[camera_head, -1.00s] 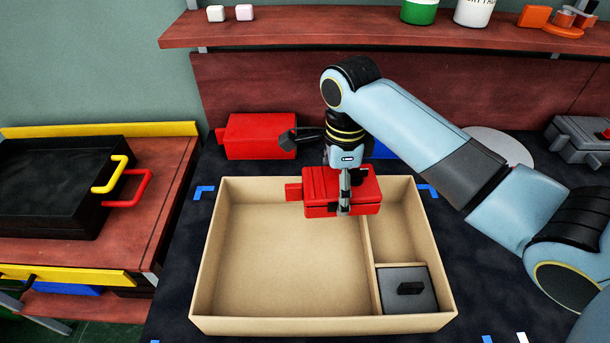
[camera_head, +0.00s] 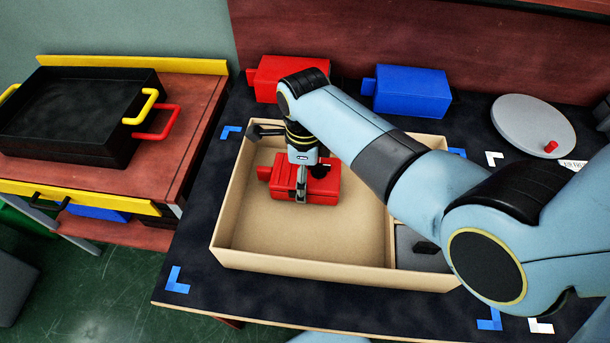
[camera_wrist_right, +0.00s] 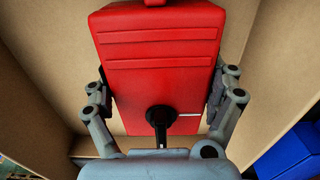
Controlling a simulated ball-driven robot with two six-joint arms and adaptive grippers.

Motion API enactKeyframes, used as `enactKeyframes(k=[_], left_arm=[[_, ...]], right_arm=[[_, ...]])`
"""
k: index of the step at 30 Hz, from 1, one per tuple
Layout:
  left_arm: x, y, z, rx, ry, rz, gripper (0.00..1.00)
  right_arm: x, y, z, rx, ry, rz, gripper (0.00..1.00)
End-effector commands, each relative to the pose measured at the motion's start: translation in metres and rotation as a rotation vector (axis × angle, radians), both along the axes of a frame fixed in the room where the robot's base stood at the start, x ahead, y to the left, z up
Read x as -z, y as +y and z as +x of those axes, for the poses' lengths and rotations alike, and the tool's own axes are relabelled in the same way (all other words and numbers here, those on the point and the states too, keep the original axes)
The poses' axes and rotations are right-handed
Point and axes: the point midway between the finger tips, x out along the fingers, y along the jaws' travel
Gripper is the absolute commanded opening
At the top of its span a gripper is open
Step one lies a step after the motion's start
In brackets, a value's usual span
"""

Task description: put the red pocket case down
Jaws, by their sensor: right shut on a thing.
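The red pocket case (camera_head: 325,190) is in the large left compartment of the tan divided tray (camera_head: 300,276), toward its back. My right gripper (camera_head: 301,188) is over it and shut on it, with one finger down its near side. In the right wrist view the case (camera_wrist_right: 160,55) fills the space between the two fingers of the gripper (camera_wrist_right: 162,108). Tan tray surfaces show around it there. I cannot tell whether the case touches the tray floor. My left gripper is not in view.
A grey block with a black handle (camera_head: 410,258) sits in the tray's small front compartment. A red box (camera_head: 262,78) and a blue box (camera_head: 410,92) stand behind the tray. A grey disc (camera_head: 530,122) lies at right. A black pan (camera_head: 75,112) is on the left table.

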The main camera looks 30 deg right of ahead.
Motion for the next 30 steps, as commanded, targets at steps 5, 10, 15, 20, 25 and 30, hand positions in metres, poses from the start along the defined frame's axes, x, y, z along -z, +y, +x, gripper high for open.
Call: enactKeyframes(k=[5, 10, 15, 20, 25, 30], left_arm=[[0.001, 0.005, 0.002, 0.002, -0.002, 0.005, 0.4], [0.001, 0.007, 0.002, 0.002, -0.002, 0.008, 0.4], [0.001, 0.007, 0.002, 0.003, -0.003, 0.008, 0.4], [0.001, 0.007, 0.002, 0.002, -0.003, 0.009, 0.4], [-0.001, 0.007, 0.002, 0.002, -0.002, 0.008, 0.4], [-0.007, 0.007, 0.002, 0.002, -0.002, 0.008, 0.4]], right_arm=[[0.006, 0.0, 0.001, 0.0, -0.002, 0.0, 0.5], [0.006, 0.0, 0.001, 0.0, -0.002, 0.0, 0.5], [0.008, -0.001, 0.0, 0.001, -0.001, 0.0, 1.0], [0.008, -0.001, 0.0, 0.001, -0.001, 0.0, 1.0], [0.004, 0.0, 0.0, 0.001, -0.002, 0.0, 1.0], [-0.022, 0.0, 0.001, 0.001, -0.005, 0.0, 1.0]])
